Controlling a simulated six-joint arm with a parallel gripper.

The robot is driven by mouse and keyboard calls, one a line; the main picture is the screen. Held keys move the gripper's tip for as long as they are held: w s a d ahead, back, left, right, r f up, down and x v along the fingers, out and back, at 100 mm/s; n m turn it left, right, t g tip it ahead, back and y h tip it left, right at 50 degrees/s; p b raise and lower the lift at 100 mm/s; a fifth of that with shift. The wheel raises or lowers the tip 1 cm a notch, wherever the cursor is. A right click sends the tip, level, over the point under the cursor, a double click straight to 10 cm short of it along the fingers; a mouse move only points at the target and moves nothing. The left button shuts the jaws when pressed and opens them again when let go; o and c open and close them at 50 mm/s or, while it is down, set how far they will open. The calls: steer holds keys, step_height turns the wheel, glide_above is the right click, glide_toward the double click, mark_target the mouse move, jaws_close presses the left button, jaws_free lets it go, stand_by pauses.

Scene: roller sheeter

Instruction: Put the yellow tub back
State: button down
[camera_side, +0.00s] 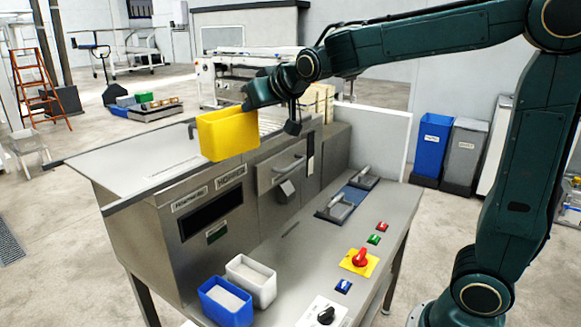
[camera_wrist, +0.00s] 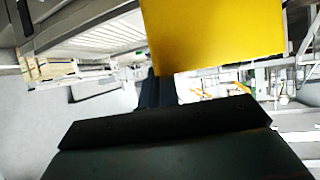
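The gripper looks shut on the tub. The tub looks roughly upright, and its inside cannot be seen.
A blue tub (camera_side: 226,303) and a white tub (camera_side: 251,281) stand on the bench at the front. Two handled tools (camera_side: 340,207) lie on a blue mat behind. Coloured buttons and a red knob (camera_side: 360,257) are on the right. The steel lid (camera_side: 140,172) is flat and clear.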

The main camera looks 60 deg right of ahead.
mark_target(260, 134)
steer(key=shift+n+y, duration=0.3)
steer(key=f, duration=0.2)
steer(key=s+f, duration=0.1)
steer(key=f, duration=0.3)
steer(key=shift+s+a+f, duration=0.15)
steer(key=shift+s+f, duration=0.1)
steer(key=shift+s, duration=0.05)
step_height(260, 134, down, 15)
steer(key=d+m+h, duration=0.1)
steer(key=d, duration=0.1)
steer(key=shift+d, duration=0.3)
steer(key=s+d+r+n+y, duration=0.1)
steer(key=d+r+n+y, duration=0.3)
steer(key=d+n+y, duration=0.2)
steer(key=shift+d+n+g+y, duration=0.35)
steer(key=shift+n+y, duration=0.25)
steer(key=shift+y, duration=0.4)
steer(key=shift+f, duration=0.15)
step_height(260, 134, down, 16)
steer(key=shift+d, duration=0.1)
